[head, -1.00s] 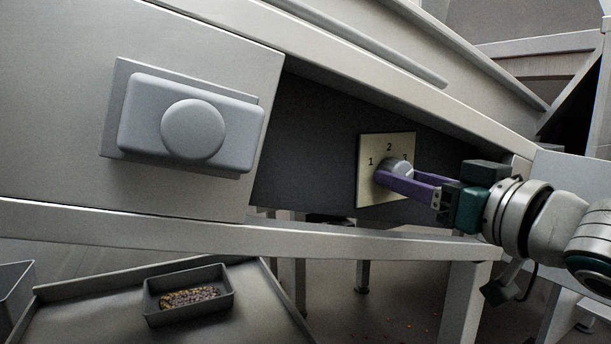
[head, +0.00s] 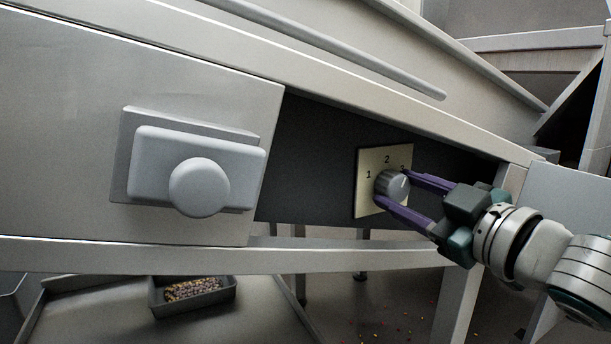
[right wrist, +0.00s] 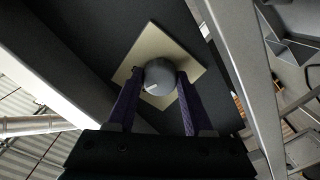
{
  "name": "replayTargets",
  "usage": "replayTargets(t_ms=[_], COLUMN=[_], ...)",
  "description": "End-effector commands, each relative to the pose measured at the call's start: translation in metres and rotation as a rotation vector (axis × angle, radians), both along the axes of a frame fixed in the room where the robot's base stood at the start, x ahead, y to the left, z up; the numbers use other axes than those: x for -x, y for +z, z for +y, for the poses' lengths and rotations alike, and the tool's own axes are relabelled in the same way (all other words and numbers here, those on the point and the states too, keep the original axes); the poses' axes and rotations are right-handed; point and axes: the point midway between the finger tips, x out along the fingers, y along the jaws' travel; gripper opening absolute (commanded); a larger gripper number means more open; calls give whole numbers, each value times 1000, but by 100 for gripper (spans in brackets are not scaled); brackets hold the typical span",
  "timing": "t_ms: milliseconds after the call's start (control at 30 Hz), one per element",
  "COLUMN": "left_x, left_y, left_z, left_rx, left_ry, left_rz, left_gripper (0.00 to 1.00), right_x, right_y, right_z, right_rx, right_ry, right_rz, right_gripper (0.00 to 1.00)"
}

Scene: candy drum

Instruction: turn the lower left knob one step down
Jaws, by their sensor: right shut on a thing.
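A grey round knob (head: 391,187) sits on a cream square plate (head: 366,166) marked 1, 2 and 3, set in a dark recess. Its light pointer line points up and right, toward the partly covered 3. My right gripper (head: 392,186) is shut on the knob, one purple finger at its upper right and one at its lower left. In the right wrist view the knob (right wrist: 159,76) sits between the two fingertips (right wrist: 160,79), with the plate (right wrist: 160,45) behind it. My left gripper is not in view.
A grey box with a large round button (head: 200,188) is on the panel at the left. A sloping frame beam (head: 350,93) runs above the plate and another beam (head: 330,254) below. A small tray of candy (head: 188,306) stands low at the left.

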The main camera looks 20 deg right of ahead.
Motion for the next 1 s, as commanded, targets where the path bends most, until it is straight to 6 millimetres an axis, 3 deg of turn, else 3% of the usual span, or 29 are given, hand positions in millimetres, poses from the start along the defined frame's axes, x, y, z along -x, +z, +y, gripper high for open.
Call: replayTargets(t_ms=[500, 1000], left_x=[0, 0], left_y=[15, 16], left_z=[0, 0], left_rx=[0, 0], left_ry=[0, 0], left_rz=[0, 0], left_gripper=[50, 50], right_x=[0, 0], right_y=[2, 1], right_z=[-1, 0], right_rx=[341, 407], right_ry=[0, 1], right_rz=[-28, -35], right_gripper=[0, 0])
